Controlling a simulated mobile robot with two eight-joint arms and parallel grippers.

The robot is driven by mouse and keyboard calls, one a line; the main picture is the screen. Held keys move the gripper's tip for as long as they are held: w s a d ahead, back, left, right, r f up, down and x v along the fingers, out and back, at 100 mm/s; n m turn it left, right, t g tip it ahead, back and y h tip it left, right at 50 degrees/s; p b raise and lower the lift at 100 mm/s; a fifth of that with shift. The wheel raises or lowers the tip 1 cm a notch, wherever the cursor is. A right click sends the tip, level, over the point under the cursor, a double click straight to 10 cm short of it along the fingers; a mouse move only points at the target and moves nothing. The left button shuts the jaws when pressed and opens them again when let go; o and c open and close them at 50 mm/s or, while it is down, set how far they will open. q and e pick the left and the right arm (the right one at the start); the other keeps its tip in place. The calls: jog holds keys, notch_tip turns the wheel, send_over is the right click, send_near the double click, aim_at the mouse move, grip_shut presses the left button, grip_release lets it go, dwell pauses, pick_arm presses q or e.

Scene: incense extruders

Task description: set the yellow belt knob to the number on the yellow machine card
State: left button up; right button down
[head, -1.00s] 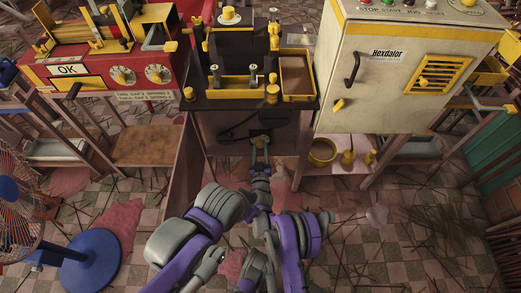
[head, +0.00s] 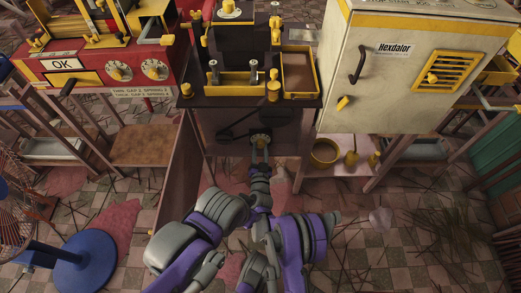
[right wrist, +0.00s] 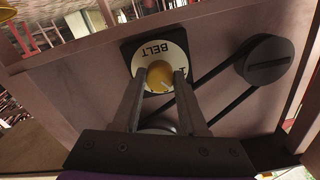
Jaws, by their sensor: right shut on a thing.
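The yellow belt knob (right wrist: 160,76) sits in the middle of a round white dial (right wrist: 151,51) lettered BELT, on a dark square plate. My right gripper (right wrist: 160,75) is shut on the knob, one finger on each side. The fingers cover parts of the dial, and I cannot read its numbers. A pale pointer line shows on the knob's lower part. In the head view my right gripper (head: 261,143) reaches the dial under the black and yellow machine (head: 235,82). I cannot make out a card for the yellow machine. My left gripper does not show clearly.
A dark belt runs to a slotted pulley (right wrist: 269,61) right of the dial. A red machine (head: 100,70) with its own card (head: 143,92) stands left. A cream cabinet (head: 400,75) stands right. A yellow pot (head: 324,153) is on a low shelf. A blue fan base (head: 85,265) is lower left.

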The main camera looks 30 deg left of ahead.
jog(key=shift+w+r, duration=0.1)
jog(key=shift+c, duration=2.2)
grip_release()
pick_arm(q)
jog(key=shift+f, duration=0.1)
